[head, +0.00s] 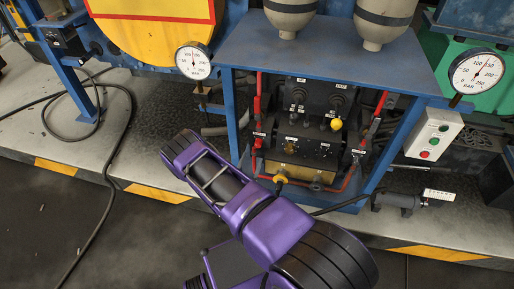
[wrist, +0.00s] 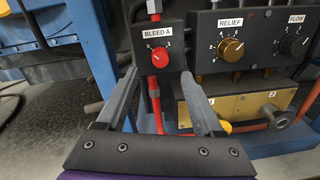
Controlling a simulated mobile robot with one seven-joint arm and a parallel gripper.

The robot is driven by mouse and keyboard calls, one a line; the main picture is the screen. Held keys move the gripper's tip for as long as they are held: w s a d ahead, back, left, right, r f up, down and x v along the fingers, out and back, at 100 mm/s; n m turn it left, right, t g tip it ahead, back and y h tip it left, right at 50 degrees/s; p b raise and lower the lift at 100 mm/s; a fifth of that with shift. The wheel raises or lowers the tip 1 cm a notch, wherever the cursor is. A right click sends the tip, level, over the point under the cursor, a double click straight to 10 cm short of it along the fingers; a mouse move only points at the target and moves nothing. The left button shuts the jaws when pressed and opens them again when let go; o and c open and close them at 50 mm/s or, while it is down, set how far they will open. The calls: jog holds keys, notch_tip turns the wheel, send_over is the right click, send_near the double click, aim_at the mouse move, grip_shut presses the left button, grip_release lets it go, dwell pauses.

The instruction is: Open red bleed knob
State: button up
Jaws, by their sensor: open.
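The red bleed knob (wrist: 159,57) sits on a small black box under a "BLEED A" label, with a printed scale around it, in the wrist view. Its white mark is at the upper part of the knob; the exact setting is too small to read. My gripper (wrist: 157,78) is open, with one grey finger to the left of the knob and one to the right in the picture. The fingers appear apart from the knob, and nothing is between them that I can see held. In the head view my purple arm reaches toward the blue-framed panel (head: 330,68), and the fingertips are hidden.
A brass relief knob (wrist: 231,49) and a black flow knob (wrist: 294,45) are right of the bleed box. A red pipe (wrist: 155,105) runs below it. A brass block (wrist: 262,101) and yellow knob (wrist: 226,127) lie lower right. Pressure gauges (head: 193,60) flank the panel.

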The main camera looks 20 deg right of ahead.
aim_at(257, 146)
jog(key=x, duration=0.8)
jog(key=shift+b, duration=0.4)
jog(key=shift+c, duration=0.3)
grip_shut()
